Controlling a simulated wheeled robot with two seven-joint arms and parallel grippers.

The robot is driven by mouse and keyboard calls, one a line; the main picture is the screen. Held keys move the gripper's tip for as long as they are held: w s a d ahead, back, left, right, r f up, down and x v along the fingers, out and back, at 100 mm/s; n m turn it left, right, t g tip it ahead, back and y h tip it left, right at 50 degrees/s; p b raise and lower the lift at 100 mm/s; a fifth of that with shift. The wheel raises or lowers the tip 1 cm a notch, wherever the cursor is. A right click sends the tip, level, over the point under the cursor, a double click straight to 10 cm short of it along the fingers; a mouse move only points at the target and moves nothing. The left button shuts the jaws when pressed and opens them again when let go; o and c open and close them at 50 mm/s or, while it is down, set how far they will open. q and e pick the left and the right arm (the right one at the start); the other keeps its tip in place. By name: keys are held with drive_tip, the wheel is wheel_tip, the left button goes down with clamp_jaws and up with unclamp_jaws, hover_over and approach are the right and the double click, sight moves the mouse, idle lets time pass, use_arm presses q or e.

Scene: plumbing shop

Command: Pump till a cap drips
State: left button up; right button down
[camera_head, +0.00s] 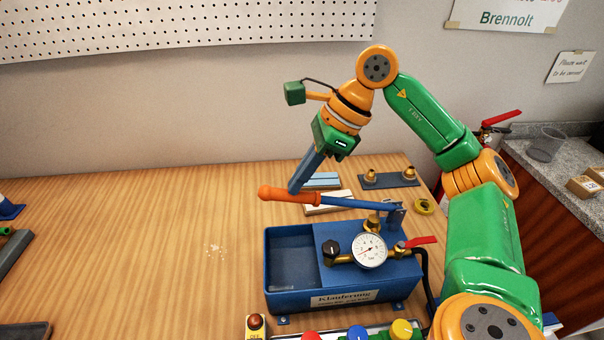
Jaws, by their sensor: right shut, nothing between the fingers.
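A blue test pump (335,298) with an open tank on its left stands on the wooden table. Its lever (345,200) is blue with an orange handle grip and lies nearly level. A round pressure gauge (369,250) faces me; its exact reading is too small to tell. A black knob (331,249) and a red valve handle (420,241) flank the gauge. A blue base with brass caps (390,178) lies behind the pump; no drip is visible. My right gripper (295,188) is shut and empty, its fingertips just above or against the lever's orange grip; contact is unclear. My left gripper is out of view.
A panel with blue, red and yellow buttons (402,329) is at the front edge. Light and blue blocks (322,181) lie behind the lever. A yellow tape ring (425,206) is at right. A counter with a glass (545,146) stands right.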

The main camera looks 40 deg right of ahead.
wheel_tip(320, 180, down, 8)
drive_tip(key=b, duration=0.6)
drive_tip(key=r+p, duration=0.3)
drive_tip(key=r, duration=0.1)
drive_tip(key=r+p, duration=0.8)
drive_tip(key=shift+s+d+r, duration=0.1)
drive_tip(key=shift+d, duration=0.2)
drive_tip(key=shift+s+d+r+p, duration=0.1)
drive_tip(key=shift+r+p, duration=0.2)
drive_tip(key=shift+p, duration=0.15)
drive_tip(key=shift+f+b, duration=0.3)
wheel_tip(320, 180, up, 5)
drive_tip(key=p, duration=0.4)
drive_tip(key=shift+f, duration=0.1)
